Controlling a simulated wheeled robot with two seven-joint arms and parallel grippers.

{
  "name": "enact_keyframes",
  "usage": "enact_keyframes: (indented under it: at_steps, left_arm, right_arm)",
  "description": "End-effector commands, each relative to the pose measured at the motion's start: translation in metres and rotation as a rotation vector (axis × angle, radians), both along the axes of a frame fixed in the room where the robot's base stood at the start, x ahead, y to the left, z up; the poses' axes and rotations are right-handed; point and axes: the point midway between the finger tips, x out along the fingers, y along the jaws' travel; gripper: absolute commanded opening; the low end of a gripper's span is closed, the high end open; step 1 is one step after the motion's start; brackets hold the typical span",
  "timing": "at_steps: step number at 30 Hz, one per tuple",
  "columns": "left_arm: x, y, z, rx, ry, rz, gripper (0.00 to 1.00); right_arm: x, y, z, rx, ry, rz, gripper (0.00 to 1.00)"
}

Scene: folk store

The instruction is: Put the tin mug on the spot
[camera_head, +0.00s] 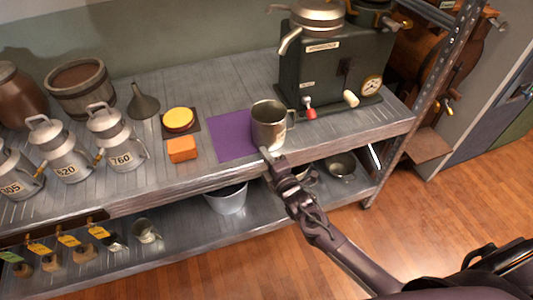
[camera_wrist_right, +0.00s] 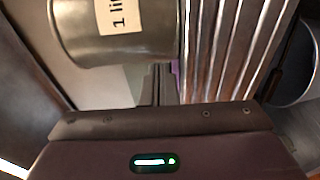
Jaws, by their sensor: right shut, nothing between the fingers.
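The tin mug (camera_head: 268,127), a grey metal cup, stands upright on the upper shelf at the right side of the purple square spot (camera_head: 229,137). It hides part of the square's right edge, so I cannot tell how much of its base is on the purple. My right gripper (camera_head: 265,153) is shut and empty, just in front of the mug's lower part at the shelf's front edge; whether it touches the mug is unclear. In the right wrist view the mug (camera_wrist_right: 120,38) shows close up with a "1 li" label. My left gripper is out of view.
A dark machine (camera_head: 325,70) with a red-knobbed lever stands behind and right of the mug. An orange block (camera_head: 182,149) and a yellow round item (camera_head: 178,118) lie left of the purple square. Numbered milk cans (camera_head: 116,138) stand further left. A bucket (camera_head: 228,199) sits below.

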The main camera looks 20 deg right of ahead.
Motion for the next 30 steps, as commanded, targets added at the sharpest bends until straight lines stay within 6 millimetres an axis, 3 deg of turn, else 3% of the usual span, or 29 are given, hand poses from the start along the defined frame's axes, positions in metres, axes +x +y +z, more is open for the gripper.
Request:
enact_keyframes:
  at_steps: [13, 21, 30]
  left_arm:
    - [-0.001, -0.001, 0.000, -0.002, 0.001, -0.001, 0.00]
    - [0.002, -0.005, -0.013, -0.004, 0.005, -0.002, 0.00]
    - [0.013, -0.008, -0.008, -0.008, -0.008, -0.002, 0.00]
  right_arm:
    - [0.004, -0.004, -0.001, 0.000, 0.000, 0.000, 0.00]
    - [0.032, -0.023, -0.002, -0.002, -0.001, 0.000, 0.00]
    - [0.034, -0.024, 0.000, 0.001, 0.001, 0.000, 0.00]
